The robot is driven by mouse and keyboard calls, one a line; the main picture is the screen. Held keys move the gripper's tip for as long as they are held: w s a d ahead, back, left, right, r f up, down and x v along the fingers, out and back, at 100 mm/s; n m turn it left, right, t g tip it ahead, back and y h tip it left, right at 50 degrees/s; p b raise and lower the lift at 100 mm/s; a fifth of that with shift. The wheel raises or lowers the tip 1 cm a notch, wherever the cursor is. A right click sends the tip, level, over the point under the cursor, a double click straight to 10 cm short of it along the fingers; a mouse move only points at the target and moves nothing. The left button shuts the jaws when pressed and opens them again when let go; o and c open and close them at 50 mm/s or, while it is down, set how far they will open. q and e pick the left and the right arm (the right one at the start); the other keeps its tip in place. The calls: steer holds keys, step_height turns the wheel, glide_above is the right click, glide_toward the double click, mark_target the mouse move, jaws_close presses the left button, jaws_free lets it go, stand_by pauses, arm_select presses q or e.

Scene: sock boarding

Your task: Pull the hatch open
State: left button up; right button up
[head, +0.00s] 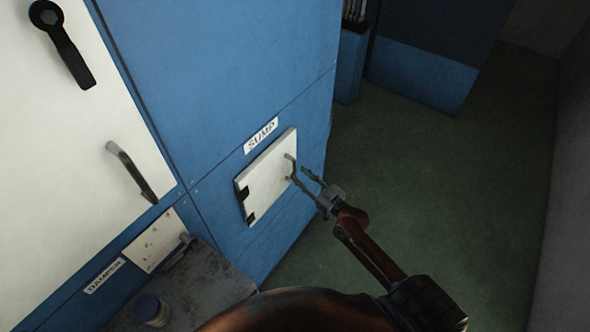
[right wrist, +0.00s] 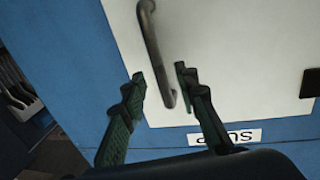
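The hatch (head: 267,179) is a small white door low on the blue cabinet, below a label reading SUMP (head: 261,136). It looks closed, with dark hinges on its left edge. Its grey bar handle (head: 290,167) is near the right edge. My right gripper (head: 298,173) is at the handle. In the right wrist view its two green fingers (right wrist: 158,75) are apart, with the lower end of the handle (right wrist: 158,50) between or just beyond the tips. I cannot tell whether they touch it. My left gripper is not in view.
A large white door (head: 70,130) with a grey handle (head: 132,172) is at the left. Below it are a DAMPER label (head: 104,276), a stained plate (head: 150,240) and a dark ledge (head: 205,285) with a small blue-grey cylinder (head: 151,310). Green floor (head: 430,190) is clear at the right.

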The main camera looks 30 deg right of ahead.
mark_target(295, 170)
steer(key=shift+w+a, duration=0.2)
steer(key=shift+w, duration=0.8)
steer(key=shift+w+a, duration=0.2)
steer(key=shift+w, duration=0.75)
steer(key=shift+c, duration=0.5)
jaws_close()
steer(key=shift+d, duration=0.1)
